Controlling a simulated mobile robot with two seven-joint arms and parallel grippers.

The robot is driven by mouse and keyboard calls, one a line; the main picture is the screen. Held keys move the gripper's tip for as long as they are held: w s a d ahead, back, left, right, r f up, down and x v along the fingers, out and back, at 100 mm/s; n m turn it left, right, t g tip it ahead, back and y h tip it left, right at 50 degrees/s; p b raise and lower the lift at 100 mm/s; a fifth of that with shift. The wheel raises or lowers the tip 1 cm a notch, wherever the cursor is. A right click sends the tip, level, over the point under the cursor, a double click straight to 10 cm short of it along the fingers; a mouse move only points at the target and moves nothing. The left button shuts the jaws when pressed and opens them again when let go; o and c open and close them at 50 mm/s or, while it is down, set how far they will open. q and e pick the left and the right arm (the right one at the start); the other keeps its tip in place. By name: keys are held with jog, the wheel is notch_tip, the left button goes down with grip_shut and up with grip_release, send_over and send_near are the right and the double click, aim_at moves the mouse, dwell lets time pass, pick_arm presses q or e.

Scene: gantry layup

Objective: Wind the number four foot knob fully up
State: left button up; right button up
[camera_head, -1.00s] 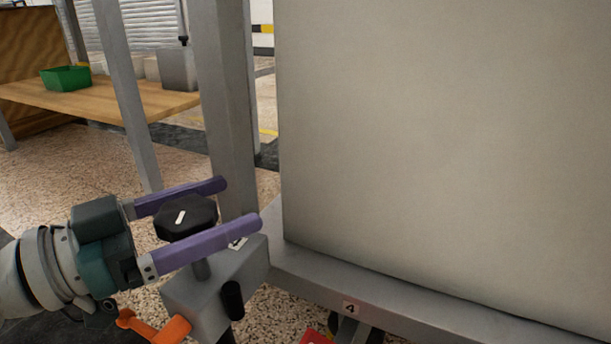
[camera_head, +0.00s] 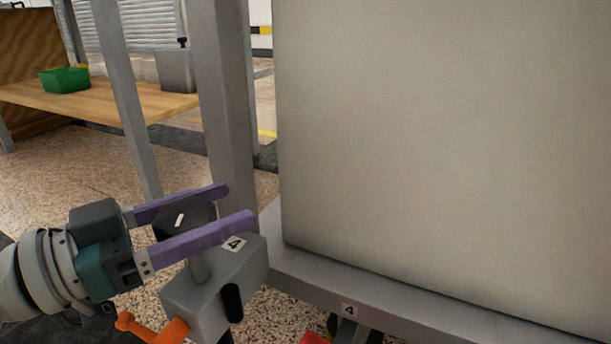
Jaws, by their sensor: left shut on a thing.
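The number four foot knob (camera_head: 195,215) is a dark knob with a white mark on top, on a grey stem above a grey block (camera_head: 207,289). A white label "4" (camera_head: 234,244) is on the block's top. My left gripper (camera_head: 203,215) reaches in from the left. Its two purple fingers are shut on the knob, one on the far side and one on the near side. The near finger hides part of the knob's side. My right gripper is out of view.
An orange lever (camera_head: 160,330) and a black handle (camera_head: 232,302) are at the block. A large grey panel (camera_head: 440,150) stands close on the right, above a grey base rail (camera_head: 400,318). Grey posts (camera_head: 228,100) rise behind the knob. A wooden bench with a green bin (camera_head: 65,79) is behind.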

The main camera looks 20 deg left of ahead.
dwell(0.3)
pick_arm(q)
jog(key=shift+r+n+t+y+p, duration=0.15)
jog(key=shift+n+t+y+p, duration=0.2)
jog(key=shift+p, duration=0.4)
jog(key=n+t+y+p, duration=0.1)
jog(key=n+y+p, duration=0.1)
jog(key=y+p, duration=0.1)
jog(key=a+n+t+y+p, duration=0.1)
jog(key=n+y+p, duration=0.1)
jog(key=y+p, duration=0.1)
jog(key=shift+w+r+y+p, duration=0.15)
jog(key=shift+w+y+p, duration=0.1)
jog(key=shift+p, duration=0.3)
jog(key=n+y, duration=0.1)
jog(key=y, duration=0.1)
jog(key=n+y+p, duration=0.1)
jog(key=y, duration=0.1)
jog(key=shift+a+n+p, duration=0.3)
jog(key=shift+n, duration=0.05)
jog(key=shift+s+a+f+n+g+y+p, duration=0.1)
jog(key=shift+a+f+n+g+y+p, duration=0.1)
jog(key=shift+n+y, duration=0.8)
jog(key=shift+a+f+n+g+y+p, duration=0.15)
jog(key=shift+n+y, duration=0.45)
jog(key=shift+y, duration=0.8)
jog(key=shift+a+r+y, duration=0.1)
jog(key=shift+a+y, duration=0.05)
jog(key=shift+y, duration=0.15)
